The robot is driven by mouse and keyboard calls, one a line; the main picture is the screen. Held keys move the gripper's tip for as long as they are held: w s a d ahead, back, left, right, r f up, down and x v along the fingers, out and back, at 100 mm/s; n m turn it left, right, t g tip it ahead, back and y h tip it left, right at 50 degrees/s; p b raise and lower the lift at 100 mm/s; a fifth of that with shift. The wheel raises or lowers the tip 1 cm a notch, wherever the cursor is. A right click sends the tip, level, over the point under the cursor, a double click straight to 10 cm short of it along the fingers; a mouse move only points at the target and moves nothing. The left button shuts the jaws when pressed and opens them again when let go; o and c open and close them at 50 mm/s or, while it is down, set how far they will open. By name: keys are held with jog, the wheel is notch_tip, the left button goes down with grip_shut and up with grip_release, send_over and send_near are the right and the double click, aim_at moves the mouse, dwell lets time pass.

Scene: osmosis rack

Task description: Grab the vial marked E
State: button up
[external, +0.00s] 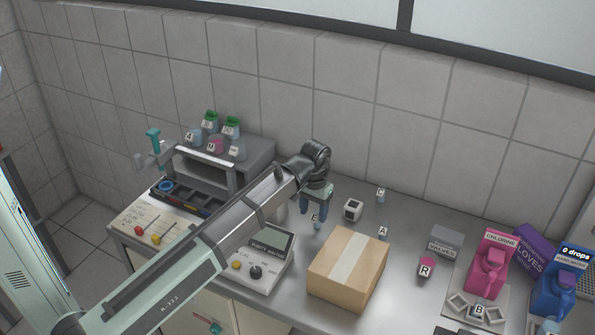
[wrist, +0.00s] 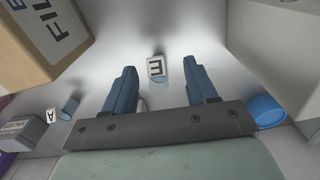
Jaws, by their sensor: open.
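The vial marked E (wrist: 157,68) is a small pale vial with a white label and a black letter. In the wrist view it shows between my two blue fingertips, with a gap to each side. In the external view a small labelled vial (external: 316,222) stands on the grey counter just below my gripper (external: 315,208); its letter is too small to read for sure. My gripper is open and empty, also seen in the wrist view (wrist: 161,78), and points down at the counter.
A cardboard box (external: 347,268) stands close by, in front and to the right. The control panel (external: 255,262) is to the left. A vial marked A (external: 382,232), another small vial (external: 380,195) and a black-and-white cube (external: 352,210) are to the right. A blue round thing (wrist: 267,110) shows in the wrist view.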

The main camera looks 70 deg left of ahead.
aim_at(315, 216)
jog(key=shift+w+d+f, duration=0.1)
jog(key=shift+f, duration=1.15)
jog(key=shift+w+f, duration=0.1)
jog(key=shift+f, duration=1.15)
jog(key=shift+c, duration=0.2)
jog(key=c, duration=1)
jog(key=shift+r, duration=0.1)
